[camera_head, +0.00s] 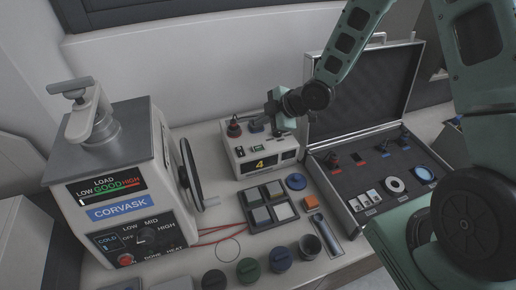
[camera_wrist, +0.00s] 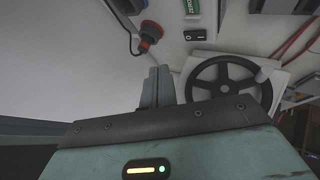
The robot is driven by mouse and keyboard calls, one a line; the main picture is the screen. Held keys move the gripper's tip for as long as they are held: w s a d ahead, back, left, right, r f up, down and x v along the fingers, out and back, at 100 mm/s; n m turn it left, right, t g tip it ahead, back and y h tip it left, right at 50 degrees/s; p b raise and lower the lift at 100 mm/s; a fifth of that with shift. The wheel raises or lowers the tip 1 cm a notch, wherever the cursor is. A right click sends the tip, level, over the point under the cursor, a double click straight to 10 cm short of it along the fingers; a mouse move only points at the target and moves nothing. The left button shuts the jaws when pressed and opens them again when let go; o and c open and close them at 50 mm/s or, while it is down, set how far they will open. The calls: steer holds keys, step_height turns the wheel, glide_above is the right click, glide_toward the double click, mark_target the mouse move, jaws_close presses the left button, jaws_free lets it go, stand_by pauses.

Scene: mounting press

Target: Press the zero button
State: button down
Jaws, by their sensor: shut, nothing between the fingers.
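A small white instrument box (camera_head: 251,168) stands at the back middle of the bench.
The Corvask press (camera_head: 122,180) stands at left; its black handwheel (camera_wrist: 224,65) shows in the wrist view. An open case (camera_head: 375,160) lies right of the box.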

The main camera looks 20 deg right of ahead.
mark_target(262, 149)
steer(key=shift+f+b, duration=2.85)
steer(key=shift+f, duration=1.15)
steer(key=shift+f, duration=0.1)
steer(key=shift+f+b, duration=0.3)
steer(key=shift+b, duration=0.2)
steer(key=shift+f+b, duration=0.4)
steer(key=shift+r, duration=0.1)
steer(key=shift+r+p, duration=0.55)
steer(key=shift+r, duration=0.15)
steer(key=shift+r+p, duration=1.85)
steer(key=shift+r, duration=0.75)
